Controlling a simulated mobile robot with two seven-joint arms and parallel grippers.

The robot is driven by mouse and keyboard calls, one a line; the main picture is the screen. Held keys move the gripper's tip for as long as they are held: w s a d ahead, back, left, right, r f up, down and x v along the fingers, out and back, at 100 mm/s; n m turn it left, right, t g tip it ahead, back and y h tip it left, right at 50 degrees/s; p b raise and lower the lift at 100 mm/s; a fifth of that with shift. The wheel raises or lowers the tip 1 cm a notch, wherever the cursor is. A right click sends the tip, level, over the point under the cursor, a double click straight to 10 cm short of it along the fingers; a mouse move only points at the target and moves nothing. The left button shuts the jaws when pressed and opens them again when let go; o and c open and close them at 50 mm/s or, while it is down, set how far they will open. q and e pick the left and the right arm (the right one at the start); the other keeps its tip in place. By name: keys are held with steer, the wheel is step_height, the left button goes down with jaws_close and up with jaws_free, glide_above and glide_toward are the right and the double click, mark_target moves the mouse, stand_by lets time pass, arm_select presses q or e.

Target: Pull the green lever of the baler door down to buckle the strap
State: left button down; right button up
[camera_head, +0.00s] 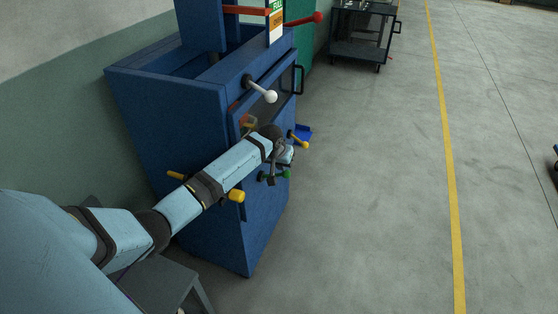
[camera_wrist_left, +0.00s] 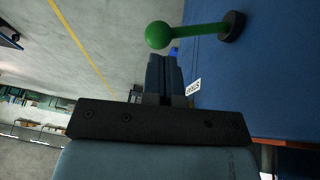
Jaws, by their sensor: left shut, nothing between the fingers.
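The blue baler (camera_head: 180,130) stands left of centre in the head view, with its door on the right side. The green lever (camera_head: 286,174) sticks out low on the door, partly behind my gripper. In the left wrist view its green ball (camera_wrist_left: 158,35) and rod run right to a dark round base on the blue panel; the rod stands roughly square to the panel. My left gripper (camera_wrist_left: 163,58) is shut and empty, its fingertips just short of the ball; I cannot tell whether they touch. It also shows at the door in the head view (camera_head: 272,170). My right gripper is out of view.
A white-knobbed lever (camera_head: 270,96) and yellow-knobbed levers (camera_head: 304,143) (camera_head: 237,195) jut from the baler near my arm. A red-knobbed handle (camera_head: 318,17) is at the top. A dark cart (camera_head: 360,45) stands behind. The floor (camera_head: 390,200) at right is clear.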

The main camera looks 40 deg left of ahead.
arm_select(q)
steer(key=shift+x, duration=1.25)
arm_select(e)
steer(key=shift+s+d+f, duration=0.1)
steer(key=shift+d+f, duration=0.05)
